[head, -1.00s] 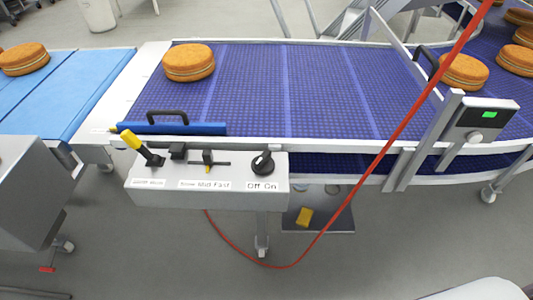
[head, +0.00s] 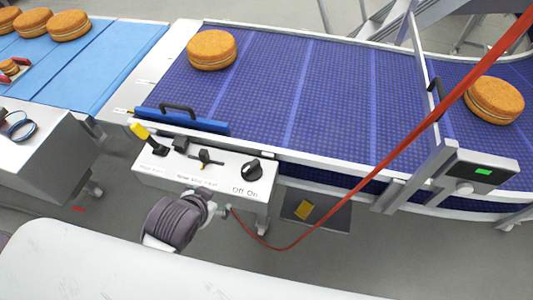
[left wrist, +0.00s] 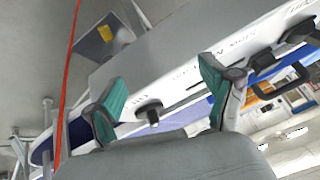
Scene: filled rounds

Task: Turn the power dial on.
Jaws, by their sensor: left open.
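The power dial (head: 251,170) is a black knob at the right end of a white control box (head: 205,172), above the labels "Off On". I cannot tell which label its pointer marks. My left gripper (head: 216,203) is in front of the box, below and left of the dial in the head view, partly hidden by its own wrist. In the left wrist view the gripper (left wrist: 162,98) is open and empty, its teal fingertips apart. The dial (left wrist: 149,109) shows between them, not gripped. My right gripper is not in view.
A yellow-handled lever (head: 141,132) and a slider (head: 204,157) sit left of the dial. A blue bar with a black handle (head: 178,121) lies behind the box. A red cable (head: 400,145) hangs to the right. Round cakes (head: 211,49) rest on the purple belt (head: 330,90).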

